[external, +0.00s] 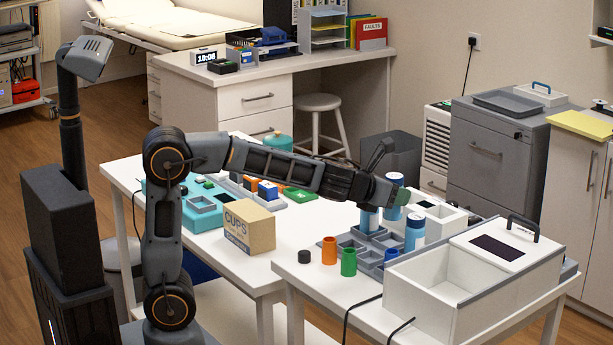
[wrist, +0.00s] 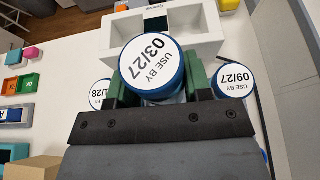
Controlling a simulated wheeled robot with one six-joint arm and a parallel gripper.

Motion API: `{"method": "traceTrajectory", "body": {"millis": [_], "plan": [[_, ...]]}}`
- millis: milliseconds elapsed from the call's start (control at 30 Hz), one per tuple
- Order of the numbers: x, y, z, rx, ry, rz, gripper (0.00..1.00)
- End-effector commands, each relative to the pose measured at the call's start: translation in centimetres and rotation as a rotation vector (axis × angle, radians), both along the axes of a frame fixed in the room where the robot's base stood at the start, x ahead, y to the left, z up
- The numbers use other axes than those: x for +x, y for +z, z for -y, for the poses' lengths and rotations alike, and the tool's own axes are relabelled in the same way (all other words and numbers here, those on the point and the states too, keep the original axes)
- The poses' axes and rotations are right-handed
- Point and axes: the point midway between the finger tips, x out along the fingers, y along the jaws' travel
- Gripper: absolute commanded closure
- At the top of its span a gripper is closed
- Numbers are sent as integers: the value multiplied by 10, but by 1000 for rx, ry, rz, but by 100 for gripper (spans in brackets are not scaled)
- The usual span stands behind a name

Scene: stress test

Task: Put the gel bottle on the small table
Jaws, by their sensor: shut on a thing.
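My gripper (external: 393,192) is shut on a bottle with a blue lid (external: 395,178); in the wrist view its lid (wrist: 152,64) reads "USE BY 03/27". It appears upright and raised above the grey compartment tray (external: 345,240). Two similar blue-lidded bottles stand on either side below: one at the left (external: 369,220), whose lid (wrist: 99,94) is partly hidden, and one at the right (external: 414,232), whose lid (wrist: 236,81) reads "09/27". I cannot tell which contents each bottle has. The tray is on the right white table (external: 300,285); another white table (external: 128,172) stands at left. Which is the small table is unclear.
A white two-compartment box (external: 440,213) stands close beyond my gripper. A large white open box (external: 415,297) fills the right table's front. Orange (external: 329,250) and green (external: 348,262) cylinders stand beside the tray. A cardboard CUPS box (external: 248,228) sits on the left table.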

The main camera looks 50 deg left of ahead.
Motion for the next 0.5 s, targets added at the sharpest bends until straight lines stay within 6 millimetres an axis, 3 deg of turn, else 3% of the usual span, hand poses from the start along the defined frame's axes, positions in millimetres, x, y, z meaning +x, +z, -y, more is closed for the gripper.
{"method": "traceTrajectory", "body": {"millis": [500], "plan": [[0, -51, 0, -1, -2, 0, 85]]}}
